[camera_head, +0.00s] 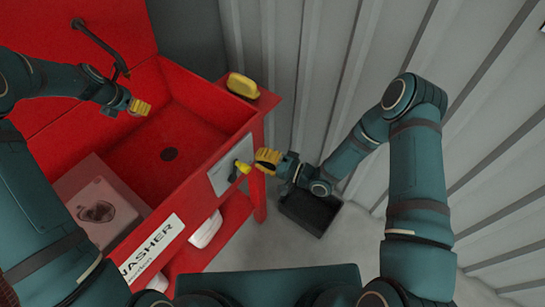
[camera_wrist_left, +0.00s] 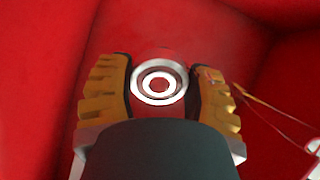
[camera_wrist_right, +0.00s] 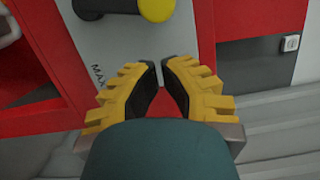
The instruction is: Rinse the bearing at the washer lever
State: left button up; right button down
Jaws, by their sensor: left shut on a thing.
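The red washer (camera_head: 190,115) has an open basin with a dark round drain (camera_head: 169,154). A dark curved spout (camera_head: 95,45) reaches over the basin from the back left. My left gripper (camera_head: 138,106) is over the basin below the spout. It is shut on the bearing, a silver ring (camera_wrist_left: 158,82) seen face-on in the left wrist view. The yellow-knobbed washer lever (camera_head: 242,167) is on the grey front panel (camera_head: 222,174).
A yellow block (camera_head: 243,86) lies on the washer's right rim. A pale box (camera_head: 85,182) with a dark shape in it is at the left. A dark bin (camera_head: 312,212) stands on the floor near the corrugated wall (camera_head: 470,110). White things (camera_head: 205,230) sit on the lower shelf.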

jog(key=shift+s+a+r, duration=0.15)
jog(key=shift+s+a, duration=0.5)
jog(key=shift+s, duration=0.2)
jog(key=shift+s+a+r+n+h, duration=0.4)
jog(key=shift+s+a+r+n, duration=0.45)
jog(key=shift+n, duration=0.45)
jog(key=shift+d, duration=0.1)
